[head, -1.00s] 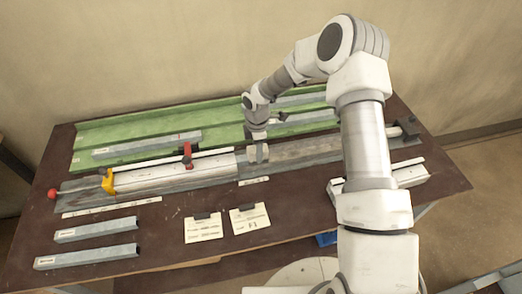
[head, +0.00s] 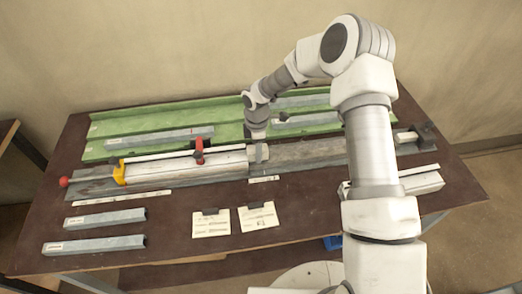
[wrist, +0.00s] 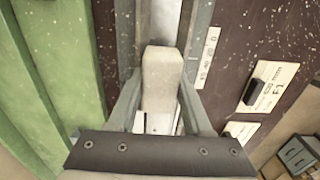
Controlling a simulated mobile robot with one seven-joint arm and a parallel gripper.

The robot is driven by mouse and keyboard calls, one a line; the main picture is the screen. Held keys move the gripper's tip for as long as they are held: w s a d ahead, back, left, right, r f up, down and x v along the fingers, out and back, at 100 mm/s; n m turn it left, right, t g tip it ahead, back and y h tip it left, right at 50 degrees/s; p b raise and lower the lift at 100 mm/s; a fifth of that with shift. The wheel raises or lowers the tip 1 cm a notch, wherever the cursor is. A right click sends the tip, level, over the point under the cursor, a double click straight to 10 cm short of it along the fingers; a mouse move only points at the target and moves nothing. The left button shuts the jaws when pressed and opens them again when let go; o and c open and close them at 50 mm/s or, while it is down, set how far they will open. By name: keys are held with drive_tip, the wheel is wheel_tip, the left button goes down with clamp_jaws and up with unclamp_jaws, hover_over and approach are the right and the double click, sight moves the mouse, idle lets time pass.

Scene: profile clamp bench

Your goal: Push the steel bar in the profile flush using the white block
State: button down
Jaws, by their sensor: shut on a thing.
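My gripper (head: 259,158) is shut on the white block (wrist: 162,78), which sits between the two fingers in the wrist view. In the head view, my gripper is low over the bench rail, just right of the right end of the pale profile (head: 222,164). The profile lies along the rail, with a red clamp (head: 198,151) over it and a yellow stop (head: 120,172) at its left. The steel bar cannot be made out clearly. Whether the block touches the bar or the profile end cannot be told.
A green tray (head: 110,130) with grey profiles runs along the back. Two loose grey profiles (head: 105,218) lie front left, and two cards (head: 211,225) lie at the front middle. A dark end stop (head: 425,133) stands at the rail's right. The front middle of the table is otherwise clear.

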drive_tip(key=shift+w+d+r, duration=0.1)
drive_tip(key=shift+w+d, duration=0.15)
drive_tip(key=shift+d, duration=0.75)
drive_tip(key=shift+r+p, duration=3.1)
drive_tip(key=shift+r, duration=1.9)
